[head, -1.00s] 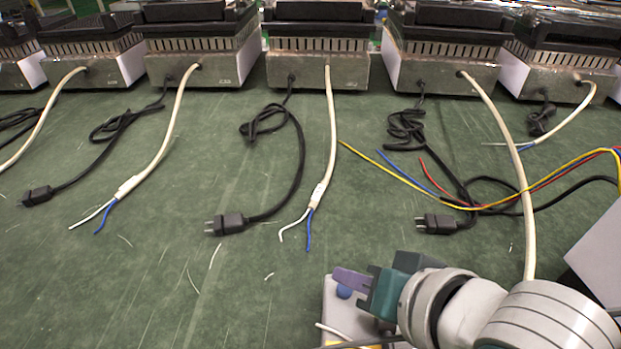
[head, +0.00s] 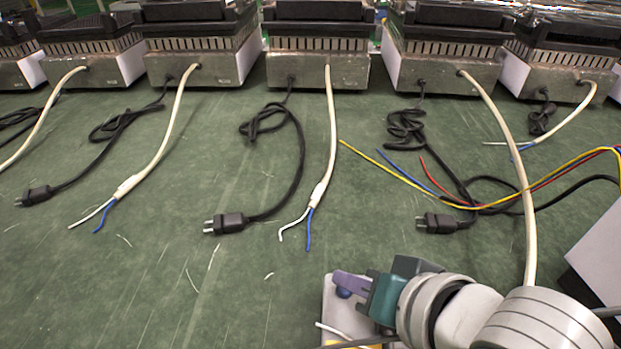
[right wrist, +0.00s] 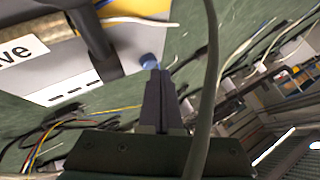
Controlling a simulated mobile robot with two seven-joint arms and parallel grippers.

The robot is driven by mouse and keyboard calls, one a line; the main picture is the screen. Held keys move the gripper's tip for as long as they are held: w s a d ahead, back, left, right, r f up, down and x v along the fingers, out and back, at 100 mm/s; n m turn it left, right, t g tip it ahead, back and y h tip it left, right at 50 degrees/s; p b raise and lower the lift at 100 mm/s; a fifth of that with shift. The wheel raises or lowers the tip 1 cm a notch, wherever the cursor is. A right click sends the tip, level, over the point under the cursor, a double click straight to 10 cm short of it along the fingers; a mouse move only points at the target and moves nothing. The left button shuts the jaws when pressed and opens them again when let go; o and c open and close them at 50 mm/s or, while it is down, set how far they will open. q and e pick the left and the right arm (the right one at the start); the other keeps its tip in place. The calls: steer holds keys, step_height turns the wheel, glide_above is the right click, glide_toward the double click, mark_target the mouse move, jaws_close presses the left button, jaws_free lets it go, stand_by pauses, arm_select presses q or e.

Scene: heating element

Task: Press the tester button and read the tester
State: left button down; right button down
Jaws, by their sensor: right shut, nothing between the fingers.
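The tester (head: 333,308) is a light grey box at the bottom of the head view, partly hidden behind my right arm and cut off by the frame edge. Its round blue button (head: 344,293) shows just under my fingertips. In the right wrist view the tester (right wrist: 62,72) fills the upper left, with the blue button (right wrist: 149,60) at its edge. My right gripper (head: 346,282) is shut and empty, its purple fingers at the button. In the wrist view the fingertips (right wrist: 155,75) are right beside the button; I cannot tell whether they touch. No readout is visible. My left gripper is not in view.
Several heating elements (head: 320,72) stand in a row at the back, with black plugs (head: 229,223) and white cables on the green table (head: 150,290). Yellow, blue and red wires (head: 470,207) lie at the right near a grey box (head: 600,255). The left front of the table is clear.

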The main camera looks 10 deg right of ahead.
mark_target(348, 300)
steer(key=shift+f, duration=0.4)
stand_by(0.6)
steer(key=shift+r+p, duration=0.85)
steer(key=shift+p, duration=0.05)
steer(key=shift+r, duration=0.15)
step_height(348, 300, up, 5)
steer(key=p, duration=0.5)
steer(key=shift+p, duration=0.3)
